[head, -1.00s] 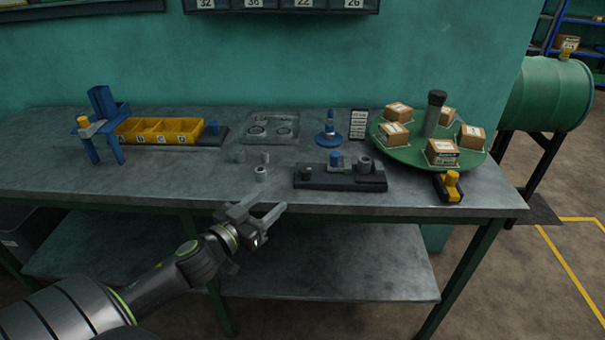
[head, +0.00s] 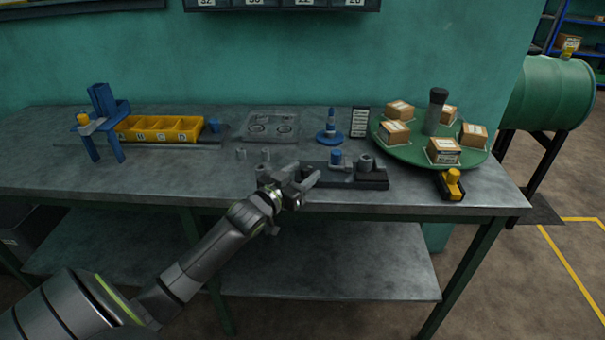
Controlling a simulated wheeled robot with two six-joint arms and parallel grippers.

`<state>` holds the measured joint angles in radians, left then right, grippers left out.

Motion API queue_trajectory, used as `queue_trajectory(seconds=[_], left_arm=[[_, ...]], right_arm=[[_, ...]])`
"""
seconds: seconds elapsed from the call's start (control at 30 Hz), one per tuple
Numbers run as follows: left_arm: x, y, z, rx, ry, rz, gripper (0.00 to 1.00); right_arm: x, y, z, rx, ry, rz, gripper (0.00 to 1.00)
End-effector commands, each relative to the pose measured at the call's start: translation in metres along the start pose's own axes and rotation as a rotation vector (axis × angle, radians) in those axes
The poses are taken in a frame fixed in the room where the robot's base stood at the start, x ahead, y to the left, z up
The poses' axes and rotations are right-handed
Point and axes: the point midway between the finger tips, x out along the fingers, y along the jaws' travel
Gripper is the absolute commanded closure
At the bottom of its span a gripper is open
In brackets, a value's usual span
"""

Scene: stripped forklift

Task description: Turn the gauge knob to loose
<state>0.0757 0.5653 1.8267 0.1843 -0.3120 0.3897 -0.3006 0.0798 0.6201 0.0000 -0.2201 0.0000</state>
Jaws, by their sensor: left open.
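A dark, low block (head: 375,181) lies near the table's front edge, its left end hidden by my left gripper. On it stand a blue knob (head: 336,157) and a round grey part (head: 365,162). Which of these is the gauge knob I cannot tell; no gauge marking is readable. My left gripper (head: 306,173) is open, with its fingers at the left end of the block, left of the blue knob. Whether it touches the block I cannot tell. Nothing shows between the fingers. My right gripper is out of view.
Small grey cylinders (head: 241,154) stand behind my gripper. A blue cone-like stand (head: 329,136) is behind the block. A green turntable (head: 395,151) with several boxes and a yellow-topped piece (head: 452,184) are right. A yellow bin (head: 160,136) and blue stand (head: 104,108) are left.

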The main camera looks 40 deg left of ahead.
Motion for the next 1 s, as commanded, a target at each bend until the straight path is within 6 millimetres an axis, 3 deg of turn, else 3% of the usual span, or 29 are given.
queue_trajectory(seconds=[0.37, 0.7, 1.0], left_arm=[[0.0043, 0.0003, 0.0, 0.0, 0.0, 0.0, 0.51], [0.0041, 0.0002, 0.0, 0.0, 0.0, 0.0, 0.94], [0.004, 0.0009, -0.0006, -0.001, 0.0, -0.017, 0.94]], right_arm=[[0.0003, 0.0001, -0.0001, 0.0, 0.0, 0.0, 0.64], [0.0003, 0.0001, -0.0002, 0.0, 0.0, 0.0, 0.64], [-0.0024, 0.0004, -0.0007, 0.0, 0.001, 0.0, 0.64]])
